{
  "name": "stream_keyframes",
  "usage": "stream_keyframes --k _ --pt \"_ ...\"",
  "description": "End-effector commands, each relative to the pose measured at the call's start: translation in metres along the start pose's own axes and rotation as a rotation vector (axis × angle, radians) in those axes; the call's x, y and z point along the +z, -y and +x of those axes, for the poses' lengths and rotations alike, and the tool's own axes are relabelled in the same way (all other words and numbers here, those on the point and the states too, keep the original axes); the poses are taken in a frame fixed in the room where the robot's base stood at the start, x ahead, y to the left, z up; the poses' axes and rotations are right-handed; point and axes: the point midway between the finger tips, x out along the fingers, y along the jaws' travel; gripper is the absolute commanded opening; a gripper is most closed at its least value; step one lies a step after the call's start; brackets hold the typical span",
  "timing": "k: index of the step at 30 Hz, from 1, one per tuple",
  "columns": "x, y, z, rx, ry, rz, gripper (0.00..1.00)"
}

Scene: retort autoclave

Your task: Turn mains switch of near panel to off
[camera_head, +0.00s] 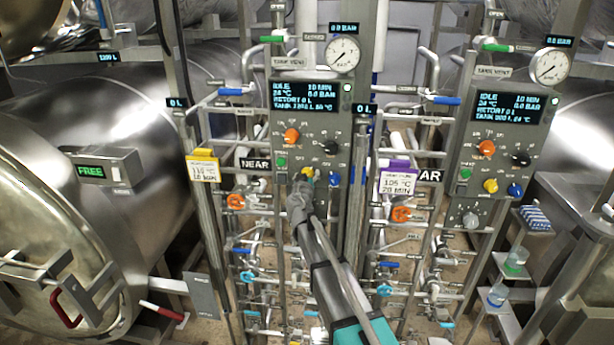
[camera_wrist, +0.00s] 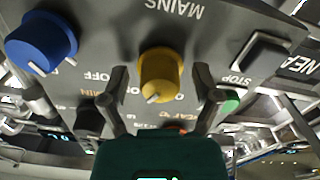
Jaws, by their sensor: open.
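The near panel (camera_head: 309,125) is the left of two grey control panels in the head view, beside a NEAR label. Its mains switch is a yellow knob (camera_head: 307,173), partly hidden by my gripper (camera_head: 301,187). In the wrist view, the picture is upside down and the yellow mains knob (camera_wrist: 160,72) sits under the lettering MAINS. Its white pointer mark faces the lower left there. My gripper (camera_wrist: 164,96) is open, with one finger on each side of the knob and a visible gap to both. The position lettering is partly hidden by the fingers.
A second, similar panel (camera_head: 500,130) stands at the right. Pipes and valves crowd the space below both panels.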

Motion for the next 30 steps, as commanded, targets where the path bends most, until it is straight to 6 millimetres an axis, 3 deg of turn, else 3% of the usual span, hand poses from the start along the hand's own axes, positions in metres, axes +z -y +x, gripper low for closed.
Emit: stream_keyframes --k 8,21,30 --pt "0.0000 0.0001 0.0004 0.000 0.000 0.000 0.81" --pt "-0.0001 0.0002 0.0003 -0.001 0.000 0.000 0.01" --pt "-0.0001 0.0003 0.0004 -0.001 0.000 -0.019 0.00"
